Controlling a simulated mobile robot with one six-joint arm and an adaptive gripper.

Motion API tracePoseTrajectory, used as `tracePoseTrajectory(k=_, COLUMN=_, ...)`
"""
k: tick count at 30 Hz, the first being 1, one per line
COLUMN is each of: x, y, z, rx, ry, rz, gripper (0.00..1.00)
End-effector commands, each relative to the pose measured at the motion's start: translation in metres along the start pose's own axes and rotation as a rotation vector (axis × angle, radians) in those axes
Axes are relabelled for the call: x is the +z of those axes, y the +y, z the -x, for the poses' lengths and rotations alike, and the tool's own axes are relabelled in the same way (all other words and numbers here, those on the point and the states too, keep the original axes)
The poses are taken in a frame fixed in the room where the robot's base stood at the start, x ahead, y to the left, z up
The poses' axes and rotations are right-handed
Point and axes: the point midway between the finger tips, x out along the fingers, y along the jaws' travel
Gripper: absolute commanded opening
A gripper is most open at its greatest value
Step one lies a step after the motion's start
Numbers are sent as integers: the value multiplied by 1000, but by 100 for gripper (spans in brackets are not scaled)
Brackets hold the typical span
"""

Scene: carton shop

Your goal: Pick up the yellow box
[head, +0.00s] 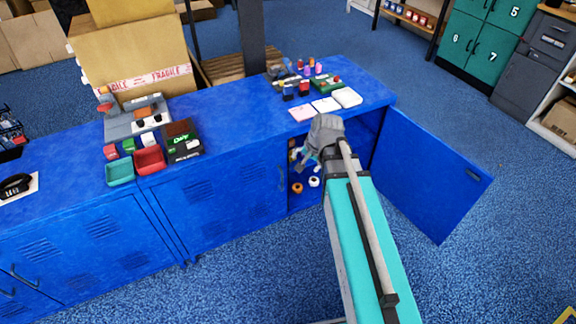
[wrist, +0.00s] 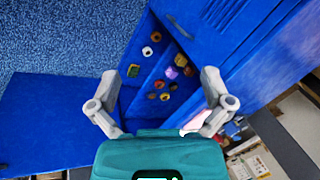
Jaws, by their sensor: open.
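In the head view my gripper (head: 306,160) is at the cabinet's opening, below the counter edge. My arm hides much of the interior there, and I cannot make out the yellow box in that view.
The open cabinet door (head: 430,175) stands to the right of my arm. The blue counter (head: 235,115) above holds boxes, trays and cards. An orange roll (head: 297,188) and a white roll (head: 314,182) sit low in the cabinet. Blue carpet in front is clear.

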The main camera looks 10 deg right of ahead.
Motion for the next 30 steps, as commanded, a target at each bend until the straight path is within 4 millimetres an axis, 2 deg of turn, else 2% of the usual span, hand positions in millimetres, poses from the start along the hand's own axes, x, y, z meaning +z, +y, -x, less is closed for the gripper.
tracePoseTrajectory(k=1, x=-6, y=1, z=-21, rx=-22, ry=6, rz=-46, gripper=100)
tracePoseTrajectory(k=6, x=-21, y=-4, z=-52, rx=-102, ry=21, rz=-209, gripper=100)
tracePoseTrajectory(k=30, x=-104, y=-17, z=-184, rx=-498, ry=-39, rz=-1005, gripper=100)
